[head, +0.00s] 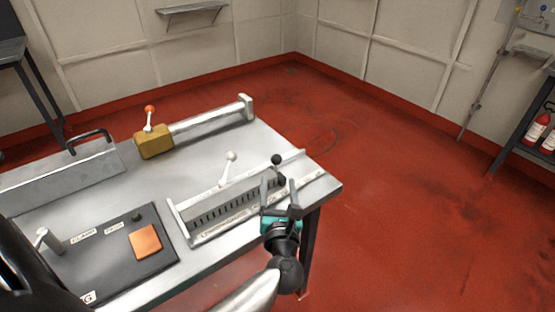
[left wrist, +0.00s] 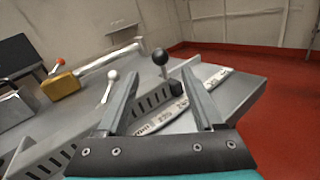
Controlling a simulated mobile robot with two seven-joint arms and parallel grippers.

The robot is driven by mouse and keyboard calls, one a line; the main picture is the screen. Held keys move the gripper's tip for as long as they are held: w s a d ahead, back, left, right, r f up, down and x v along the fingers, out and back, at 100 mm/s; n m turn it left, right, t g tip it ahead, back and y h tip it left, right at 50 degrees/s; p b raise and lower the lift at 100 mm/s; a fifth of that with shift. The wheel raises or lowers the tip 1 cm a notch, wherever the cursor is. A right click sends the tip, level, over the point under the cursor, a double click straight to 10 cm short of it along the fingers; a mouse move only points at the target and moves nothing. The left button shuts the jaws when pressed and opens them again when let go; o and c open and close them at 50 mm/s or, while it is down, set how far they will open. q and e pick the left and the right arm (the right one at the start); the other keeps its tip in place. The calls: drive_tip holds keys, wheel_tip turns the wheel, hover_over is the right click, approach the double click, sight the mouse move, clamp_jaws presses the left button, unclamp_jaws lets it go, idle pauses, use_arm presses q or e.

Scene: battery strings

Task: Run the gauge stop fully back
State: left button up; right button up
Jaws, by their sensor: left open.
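A black ball-knobbed post (head: 277,160) stands on a dark block near the right end of a slotted metal rack (head: 222,207) at the table's front edge. I take it as the gauge stop, but no label confirms it. My left gripper (head: 280,184) is open and empty at the rack's right end. I cannot tell whether a finger touches the post. A light scale strip (left wrist: 212,81) with markings runs alongside. My right gripper is out of view.
A white-knobbed lever (head: 229,168) rises behind the rack. A yellow block (head: 154,142) with a red-knobbed lever sits on a rail at the back. A dark panel (head: 103,262) with an orange pad (head: 145,242) lies left. Red floor (head: 420,230) is clear right.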

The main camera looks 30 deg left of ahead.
sight(276, 163)
use_arm(q)
drive_tip(key=b+x, duration=0.1)
drive_tip(key=x, duration=0.7)
drive_tip(key=shift+w+a, duration=0.5)
drive_tip(key=shift+w, duration=0.2)
drive_tip(key=shift+w+a, duration=0.1)
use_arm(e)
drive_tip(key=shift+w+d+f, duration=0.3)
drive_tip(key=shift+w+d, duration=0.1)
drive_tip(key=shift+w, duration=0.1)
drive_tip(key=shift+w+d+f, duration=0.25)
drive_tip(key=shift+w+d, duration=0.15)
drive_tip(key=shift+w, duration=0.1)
use_arm(q)
drive_tip(key=shift+c, duration=0.2)
drive_tip(key=c, duration=0.6)
clamp_jaws()
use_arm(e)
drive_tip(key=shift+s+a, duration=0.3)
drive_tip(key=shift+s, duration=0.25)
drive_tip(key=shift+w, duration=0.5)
